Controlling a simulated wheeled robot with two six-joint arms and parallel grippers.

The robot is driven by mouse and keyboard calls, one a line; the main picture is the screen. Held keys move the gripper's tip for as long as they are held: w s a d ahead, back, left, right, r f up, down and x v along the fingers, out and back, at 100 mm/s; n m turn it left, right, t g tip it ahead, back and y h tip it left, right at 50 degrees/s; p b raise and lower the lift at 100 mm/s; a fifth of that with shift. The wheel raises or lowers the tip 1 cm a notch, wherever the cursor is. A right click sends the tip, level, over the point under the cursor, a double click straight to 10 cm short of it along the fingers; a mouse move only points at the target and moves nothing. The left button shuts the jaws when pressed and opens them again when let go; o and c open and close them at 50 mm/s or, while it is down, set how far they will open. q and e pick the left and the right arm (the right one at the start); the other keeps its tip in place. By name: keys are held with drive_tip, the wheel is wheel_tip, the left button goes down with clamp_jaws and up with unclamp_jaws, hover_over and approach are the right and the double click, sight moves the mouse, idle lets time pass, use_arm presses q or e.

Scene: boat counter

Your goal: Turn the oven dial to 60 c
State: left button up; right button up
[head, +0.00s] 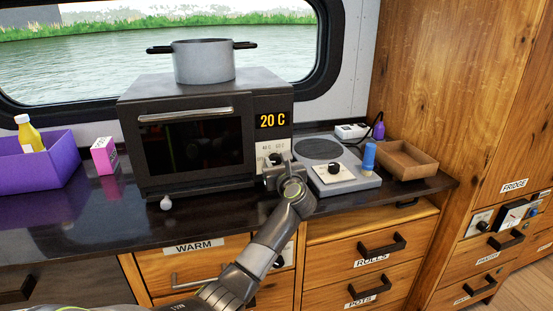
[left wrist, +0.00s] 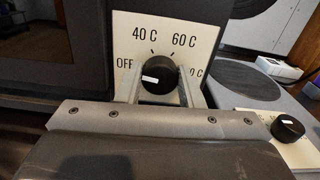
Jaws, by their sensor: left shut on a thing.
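The oven (head: 190,140) stands on the counter, its display (head: 271,121) reading 20 C. My left gripper (head: 277,163) is at the dial plate low on the oven's right side. In the left wrist view the black oven dial (left wrist: 160,75) sits between my two fingers, which are shut on it. The dial's white mark lies left of its centre, roughly towards OFF. The plate (left wrist: 195,30) reads OFF, 40 C, 60 C and a label at right partly hidden by a finger. My right gripper is in neither view.
A hot plate with its own knob (head: 334,168) stands right of the oven, close to my gripper; a blue cylinder (head: 369,157) and wooden tray (head: 408,160) are beyond. A pot (head: 204,62) sits on the oven. A pink box (head: 105,155) and purple bin (head: 40,172) stand left.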

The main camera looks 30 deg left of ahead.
use_arm(q)
drive_tip(key=m+p, duration=1.1)
drive_tip(key=p, duration=0.1)
drive_tip(key=shift+r+m, duration=0.1)
drive_tip(key=shift+m, duration=0.3)
drive_tip(key=m+p, duration=0.4)
drive_tip(key=m, duration=0.1)
drive_tip(key=shift+d+p, duration=0.1)
drive_tip(key=shift+p, duration=0.3)
drive_tip(key=m+p, duration=0.2)
drive_tip(key=m, duration=0.2)
drive_tip(key=shift+f, duration=0.2)
drive_tip(key=shift+m+p, duration=0.5)
drive_tip(key=shift+m, duration=0.1)
drive_tip(key=shift+f, duration=0.1)
drive_tip(key=o, duration=1)
